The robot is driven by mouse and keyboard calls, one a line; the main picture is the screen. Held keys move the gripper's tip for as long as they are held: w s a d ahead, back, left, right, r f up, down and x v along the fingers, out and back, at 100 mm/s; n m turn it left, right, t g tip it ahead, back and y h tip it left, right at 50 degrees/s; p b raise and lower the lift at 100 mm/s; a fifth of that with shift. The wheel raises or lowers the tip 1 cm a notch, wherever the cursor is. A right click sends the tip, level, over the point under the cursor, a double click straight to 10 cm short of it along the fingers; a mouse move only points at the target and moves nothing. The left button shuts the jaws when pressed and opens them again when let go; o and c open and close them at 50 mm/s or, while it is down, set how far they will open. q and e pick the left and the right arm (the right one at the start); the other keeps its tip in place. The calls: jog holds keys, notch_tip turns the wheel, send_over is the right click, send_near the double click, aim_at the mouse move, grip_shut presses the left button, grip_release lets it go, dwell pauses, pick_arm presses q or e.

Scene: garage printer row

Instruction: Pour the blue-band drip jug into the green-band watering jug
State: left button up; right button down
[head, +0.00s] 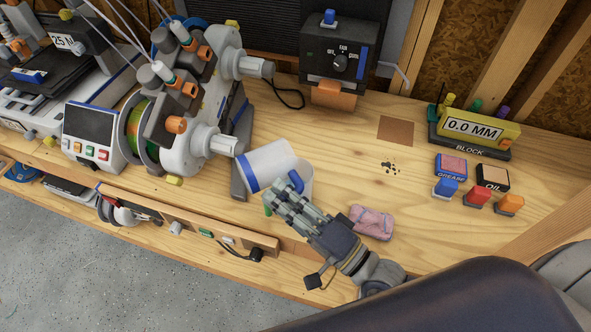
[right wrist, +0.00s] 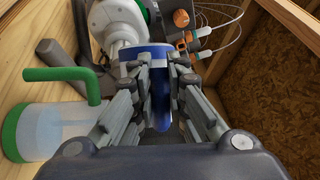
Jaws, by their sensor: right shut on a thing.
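The blue-band drip jug (head: 268,164) is white and tilted well over toward the left in the head view, raised above the bench. My right gripper (head: 290,197) is shut on its blue handle (head: 296,181); the blue part also shows between the fingers in the right wrist view (right wrist: 161,100). The green-band watering jug (right wrist: 52,130) is translucent with a pale bluish inside and a green handle (right wrist: 65,74), beside the fingers. In the head view it is mostly hidden behind the gripper and drip jug. Whether liquid is flowing cannot be seen. My left gripper is not in view.
A pink sponge (head: 371,222) lies right of my right gripper. The printer with spools (head: 170,120) stands close on the left. A wooden rail with small parts (head: 190,226) runs along the bench front. Grease and oil tins (head: 451,166) and a gauge block (head: 470,130) stand right.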

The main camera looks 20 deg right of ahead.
jog(key=shift+d+r+m+t+b, duration=0.25)
jog(key=shift+r+m+t+b, duration=0.1)
jog(key=shift+m, duration=0.45)
dwell(0.5)
jog(key=a+n+p, duration=0.1)
jog(key=a+f+n+g+p, duration=0.1)
jog(key=n, duration=0.1)
jog(key=n+g+p, duration=0.1)
jog(key=shift+s+a+f+n, duration=0.15)
jog(key=shift+a+f+n, duration=0.15)
jog(key=shift+a, duration=0.1)
jog(key=shift+n+g+p, duration=0.25)
jog(key=shift+n+p, duration=0.15)
jog(key=shift+n, duration=0.1)
jog(key=shift+s+f, duration=0.1)
jog(key=shift+f, duration=0.1)
jog(key=shift+r+n, duration=0.25)
jog(key=shift+n, duration=0.05)
jog(key=a+r+n+g+h+p, duration=0.2)
jog(key=n+h+p, duration=0.4)
jog(key=n+p, duration=0.3)
notch_tip(320, 180, up, 3)
jog(key=a+p, duration=0.1)
jog(key=p, duration=0.2)
jog(key=shift+s+a+p, duration=0.25)
jog(key=shift+a+p, duration=0.05)
